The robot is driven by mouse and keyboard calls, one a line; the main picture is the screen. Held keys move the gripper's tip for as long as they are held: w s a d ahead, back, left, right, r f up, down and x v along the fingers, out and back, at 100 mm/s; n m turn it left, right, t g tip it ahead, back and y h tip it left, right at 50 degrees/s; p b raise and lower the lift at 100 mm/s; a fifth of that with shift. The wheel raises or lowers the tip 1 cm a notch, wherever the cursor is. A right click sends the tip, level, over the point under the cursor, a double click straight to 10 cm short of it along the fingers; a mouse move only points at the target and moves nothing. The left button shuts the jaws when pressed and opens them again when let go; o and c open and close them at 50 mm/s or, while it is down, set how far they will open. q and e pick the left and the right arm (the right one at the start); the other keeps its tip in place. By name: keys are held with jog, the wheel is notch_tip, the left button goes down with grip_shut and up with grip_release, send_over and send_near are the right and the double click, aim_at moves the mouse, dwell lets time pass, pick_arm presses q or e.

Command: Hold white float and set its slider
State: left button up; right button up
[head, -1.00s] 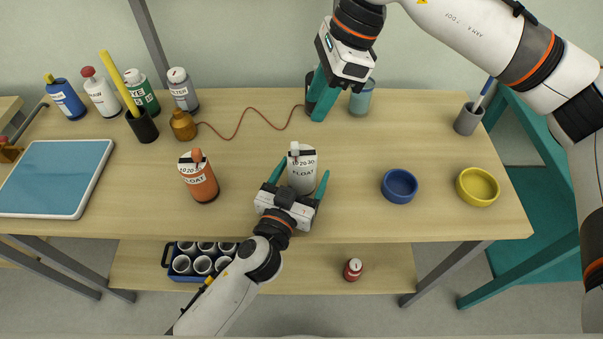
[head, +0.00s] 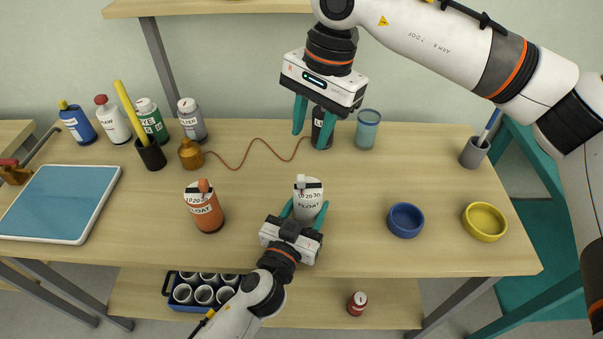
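The white float (head: 308,207) stands upright on the bench, with a "FLOAT" label and a 10-20-30 scale on top. Its pale slider (head: 301,182) sits near the scale's left end. My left gripper (head: 305,212) has its teal fingers on both sides of the white float, seemingly touching it. My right gripper (head: 313,125) is open and empty, raised over the back of the bench, behind and above the white float. An orange float (head: 205,215) with an orange slider (head: 204,186) stands to the left.
A black labelled container (head: 321,138) is partly hidden by my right fingers, beside a blue-grey cup (head: 367,130). A brass weight (head: 190,154) trails a cord across the bench. A blue bowl (head: 405,221) and a yellow bowl (head: 484,222) stand right. Bench between float and cord is clear.

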aim_at(301, 177)
jog(key=f+n, duration=0.2)
jog(key=f, duration=0.1)
jog(key=a+f+n+h, duration=0.1)
jog(key=f+n, duration=0.2)
jog(key=f, duration=0.1)
jog(key=f+n+h, duration=0.1)
jog(key=f+n, duration=0.2)
jog(key=shift+s+a+f, duration=0.15)
jog(key=shift+a+f, duration=0.15)
jog(key=shift+f, duration=0.1)
grip_shut()
jog(key=shift+d, duration=0.1)
